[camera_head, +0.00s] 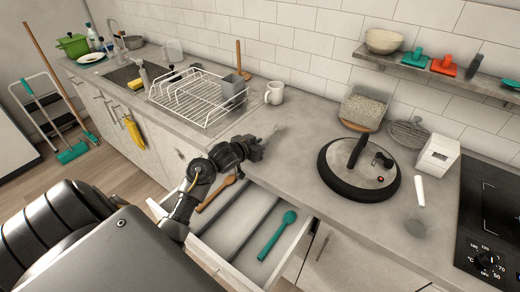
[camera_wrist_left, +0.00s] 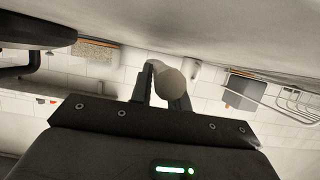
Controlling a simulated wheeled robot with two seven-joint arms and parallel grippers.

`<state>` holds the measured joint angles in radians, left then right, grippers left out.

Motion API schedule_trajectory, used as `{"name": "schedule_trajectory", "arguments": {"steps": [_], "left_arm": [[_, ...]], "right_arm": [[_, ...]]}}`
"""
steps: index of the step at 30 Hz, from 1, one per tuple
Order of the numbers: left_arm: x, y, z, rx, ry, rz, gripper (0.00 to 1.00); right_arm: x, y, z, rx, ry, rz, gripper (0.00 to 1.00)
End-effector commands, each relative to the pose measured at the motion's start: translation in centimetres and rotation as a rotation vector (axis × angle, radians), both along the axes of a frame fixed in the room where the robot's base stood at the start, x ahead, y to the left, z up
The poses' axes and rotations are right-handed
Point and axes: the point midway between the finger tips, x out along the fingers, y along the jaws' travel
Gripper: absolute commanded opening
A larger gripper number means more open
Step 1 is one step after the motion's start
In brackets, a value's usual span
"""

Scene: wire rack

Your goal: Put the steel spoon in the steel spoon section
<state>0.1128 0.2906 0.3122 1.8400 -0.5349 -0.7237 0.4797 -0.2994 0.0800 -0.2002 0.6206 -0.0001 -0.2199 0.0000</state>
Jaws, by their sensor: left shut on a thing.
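My left gripper (camera_head: 258,151) is above the counter's front edge, by the open drawer (camera_head: 221,244). It is shut on the steel spoon (camera_head: 275,131), which shows only as a faint grey shape just past the fingertips. In the left wrist view the fingers (camera_wrist_left: 163,88) close around it, and its round grey end (camera_wrist_left: 170,82) shows between them; the rest is hidden. In the drawer, a wooden spoon (camera_head: 214,195) lies in the left section and a teal spoon (camera_head: 277,236) in the right one. The middle section (camera_head: 240,220) looks empty. My right gripper is not in view.
The wire dish rack (camera_head: 198,97) with a grey cup stands left of the gripper, and a white mug (camera_head: 274,93) behind it. A lidded pan (camera_head: 359,166) sits to the right on the counter (camera_head: 300,150). The hob (camera_head: 490,225) is at the far right.

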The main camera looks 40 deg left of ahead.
Motion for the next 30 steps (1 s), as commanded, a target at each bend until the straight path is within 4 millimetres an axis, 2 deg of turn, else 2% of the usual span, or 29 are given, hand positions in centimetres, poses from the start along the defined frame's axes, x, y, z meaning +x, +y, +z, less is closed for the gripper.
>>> {"name": "schedule_trajectory", "arguments": {"steps": [1,5,17,18,22,30], "left_arm": [[-0.1,-0.1,-0.9,-0.004,0.006,0.001,0.00],[-0.1,0.0,-2.1,-0.002,0.004,0.001,0.00],[-0.1,0.0,-2.7,0.000,0.003,0.001,0.00],[-0.1,0.0,-2.7,0.000,0.003,0.001,0.20],[-0.1,0.0,-2.7,0.000,0.003,0.001,0.37],[-0.2,0.0,-2.6,0.000,0.003,0.001,0.39]], "right_arm": [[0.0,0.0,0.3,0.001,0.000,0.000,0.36],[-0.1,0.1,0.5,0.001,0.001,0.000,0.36],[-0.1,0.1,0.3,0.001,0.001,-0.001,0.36],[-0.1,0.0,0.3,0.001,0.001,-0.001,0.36],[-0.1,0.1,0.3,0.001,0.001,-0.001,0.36],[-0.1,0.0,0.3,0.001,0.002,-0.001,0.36]]}}
